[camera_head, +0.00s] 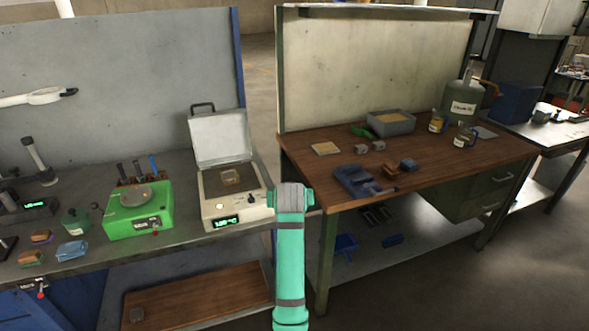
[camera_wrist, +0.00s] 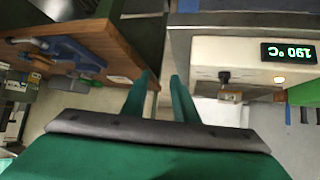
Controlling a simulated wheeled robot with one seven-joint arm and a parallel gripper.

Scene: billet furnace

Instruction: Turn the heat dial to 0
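The cream heating unit (camera_head: 240,206) stands on the left bench with its lid (camera_head: 219,138) raised. Its green-lit display (camera_head: 227,221) is on the front. In the wrist view, which is upside down, the display (camera_wrist: 288,52) reads 190 °C. In the head view my arm hides the fingertips.
A green scale (camera_head: 138,222) stands left of the heating unit. A wooden workbench (camera_head: 432,160) to the right carries a blue vise (camera_head: 357,181) and a grey bin (camera_head: 390,124). A gap with bare floor separates the two benches.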

